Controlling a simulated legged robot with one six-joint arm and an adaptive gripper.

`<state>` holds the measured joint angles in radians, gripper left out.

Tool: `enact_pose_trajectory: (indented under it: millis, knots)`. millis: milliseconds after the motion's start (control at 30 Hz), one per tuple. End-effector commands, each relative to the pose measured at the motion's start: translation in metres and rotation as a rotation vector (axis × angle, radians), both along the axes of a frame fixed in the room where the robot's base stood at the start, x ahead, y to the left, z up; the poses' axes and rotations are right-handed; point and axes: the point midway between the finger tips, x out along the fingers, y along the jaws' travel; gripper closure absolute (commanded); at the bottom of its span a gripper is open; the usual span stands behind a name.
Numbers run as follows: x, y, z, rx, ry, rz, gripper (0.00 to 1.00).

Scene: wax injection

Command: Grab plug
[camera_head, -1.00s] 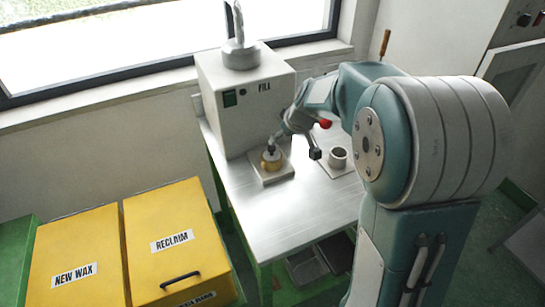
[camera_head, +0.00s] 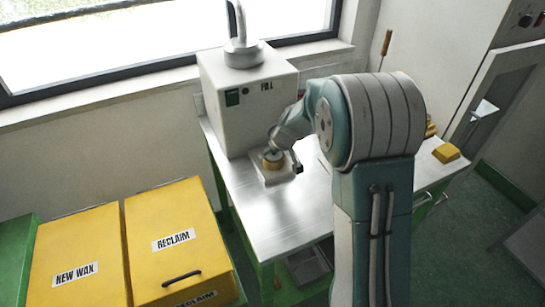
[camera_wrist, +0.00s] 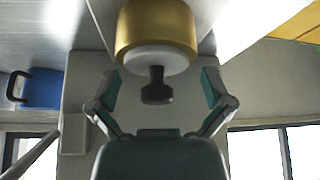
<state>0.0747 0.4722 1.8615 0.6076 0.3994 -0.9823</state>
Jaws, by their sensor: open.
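The plug (camera_wrist: 157,88) is a dark, knob-shaped piece on the pale end of a brass-coloured cylinder (camera_wrist: 156,28) in the wrist view. In the head view the brass cylinder (camera_head: 273,160) stands on a pale plate in front of the FILL machine. My gripper (camera_wrist: 161,84) is open, with one finger on each side of the plug and visible gaps to both. In the head view my gripper (camera_head: 274,146) is directly above the cylinder and hides the plug.
The white FILL machine (camera_head: 248,100) stands close behind the cylinder on the metal table (camera_head: 285,215). Yellow RECLAIM (camera_head: 175,245) and NEW WAX (camera_head: 75,262) bins are at the left. Yellow blocks (camera_head: 446,153) lie at the table's right end. The table's front is clear.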

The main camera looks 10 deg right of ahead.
Motion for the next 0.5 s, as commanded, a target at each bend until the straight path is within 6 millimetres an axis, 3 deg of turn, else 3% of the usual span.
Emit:
enact_pose_trajectory:
  millis: [33,200,500]
  knots:
    - [-0.0001,-0.0005,0.0001,0.0,0.0,0.0,0.0]
    - [-0.0001,-0.0007,0.0001,0.0,0.0,-0.001,0.75]
    - [-0.0004,-0.0003,-0.0014,0.0,0.003,0.0,0.75]
